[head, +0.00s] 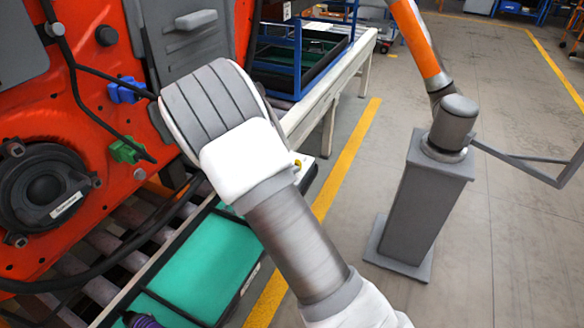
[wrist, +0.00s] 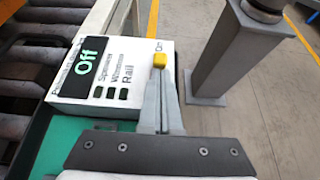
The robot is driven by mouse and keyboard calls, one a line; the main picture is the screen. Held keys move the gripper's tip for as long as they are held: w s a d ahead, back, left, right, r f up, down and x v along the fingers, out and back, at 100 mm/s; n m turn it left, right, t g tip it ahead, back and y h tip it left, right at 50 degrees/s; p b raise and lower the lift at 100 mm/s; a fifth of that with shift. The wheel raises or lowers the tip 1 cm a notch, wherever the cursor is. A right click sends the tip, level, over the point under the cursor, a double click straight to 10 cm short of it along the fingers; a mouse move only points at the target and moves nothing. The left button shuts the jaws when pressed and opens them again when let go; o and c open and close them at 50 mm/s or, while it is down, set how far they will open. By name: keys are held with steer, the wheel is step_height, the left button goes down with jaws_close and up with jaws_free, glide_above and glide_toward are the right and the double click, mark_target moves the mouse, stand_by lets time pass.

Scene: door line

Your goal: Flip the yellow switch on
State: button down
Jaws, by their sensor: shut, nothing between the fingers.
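The yellow switch (wrist: 159,60) is a small block at the right side of a white control box (wrist: 108,72) in the wrist view. The box's dark display (wrist: 87,61) reads "Off" in green, and an "On" label is printed beyond the switch. My gripper (wrist: 160,76) is shut and empty, with its fingertips right at the near side of the switch; I cannot tell whether they touch it. In the head view my arm hides the gripper and most of the box; a bit of the yellow switch (head: 297,164) shows beside the arm.
A red door panel (head: 95,75) with cables and a speaker stands at the left. A green tray (head: 205,255) lies below it, over rollers. A grey pedestal (head: 415,200) with an orange robot arm (head: 418,45) stands at the right. The floor between is clear.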

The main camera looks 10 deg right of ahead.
steer(key=shift+w+d+r+g+y+p, duration=0.2)
steer(key=shift+r+g+p, duration=0.25)
steer(key=shift+p, duration=0.9)
steer(key=shift+w+d+r+g+y+p, duration=0.15)
steer(key=shift+r+g+y+p, duration=0.25)
steer(key=shift+p, duration=0.9)
steer(key=p, duration=0.3)
steer(key=r+g+y+p, duration=0.1)
steer(key=p, duration=0.2)
steer(key=shift+w+d+g, duration=0.2)
steer(key=shift+w+g, duration=0.05)
steer(key=shift+w, duration=0.05)
steer(key=p, duration=0.3)
steer(key=w+g+y+p, duration=0.1)
steer(key=p, duration=0.3)
steer(key=shift+d+g, duration=0.3)
steer(key=shift+w+p, duration=0.1)
steer(key=shift+p, duration=0.55)
steer(key=shift+d+f, duration=0.1)
steer(key=shift+f, duration=0.1)
steer(key=shift+r+p, duration=0.55)
steer(key=shift+r, duration=0.3)
